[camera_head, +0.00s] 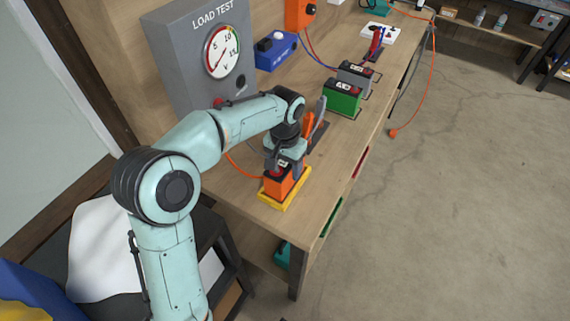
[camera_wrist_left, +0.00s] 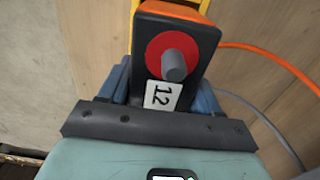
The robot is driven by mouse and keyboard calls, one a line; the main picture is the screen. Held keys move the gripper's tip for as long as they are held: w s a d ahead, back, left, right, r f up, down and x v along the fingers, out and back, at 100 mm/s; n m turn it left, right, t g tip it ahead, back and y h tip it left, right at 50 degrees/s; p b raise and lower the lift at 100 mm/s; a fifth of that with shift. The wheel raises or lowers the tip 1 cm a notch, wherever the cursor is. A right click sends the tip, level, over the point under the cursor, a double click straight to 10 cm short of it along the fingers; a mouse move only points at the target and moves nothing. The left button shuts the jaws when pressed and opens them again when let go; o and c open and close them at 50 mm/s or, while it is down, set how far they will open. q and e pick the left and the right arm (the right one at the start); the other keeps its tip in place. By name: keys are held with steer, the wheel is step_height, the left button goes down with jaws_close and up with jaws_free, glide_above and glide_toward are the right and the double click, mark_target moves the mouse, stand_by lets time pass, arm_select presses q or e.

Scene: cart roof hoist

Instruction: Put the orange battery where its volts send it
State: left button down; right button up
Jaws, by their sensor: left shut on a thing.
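The orange battery (camera_head: 277,187) stands on a yellow tray (camera_head: 291,196) near the front edge of the bench. My left gripper (camera_head: 285,165) is over it from above and shut on it. In the left wrist view, the orange battery (camera_wrist_left: 172,22) has a black top with a red ring around a grey post and a white label reading 12. The fingers of my left gripper (camera_wrist_left: 165,95) lie on either side of that top. A grey load tester (camera_head: 180,60) with a round dial stands behind; I cannot read its needle surely. My right gripper is out of view.
Farther along the wooden bench (camera_head: 325,160) stand a green battery (camera_head: 342,96) and a grey battery (camera_head: 355,76). A blue box (camera_head: 276,50) and an orange box (camera_head: 300,13) are by the wall. An orange cable runs near the yellow tray. Open floor lies right of the bench.

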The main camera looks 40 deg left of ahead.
arm_select(q)
steer(key=shift+f+b, duration=0.55)
steer(key=shift+f, duration=0.35)
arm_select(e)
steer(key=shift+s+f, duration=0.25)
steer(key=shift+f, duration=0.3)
arm_select(q)
steer(key=shift+c, duration=0.7)
jaws_free()
steer(key=shift+f, duration=0.15)
step_height(320, 180, up, 14)
steer(key=p, duration=0.2)
steer(key=shift+f+p, duration=0.15)
steer(key=shift+p, duration=0.15)
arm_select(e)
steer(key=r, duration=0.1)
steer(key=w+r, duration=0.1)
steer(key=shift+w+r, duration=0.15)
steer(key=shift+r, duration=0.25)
arm_select(q)
steer(key=shift+d+f, duration=0.1)
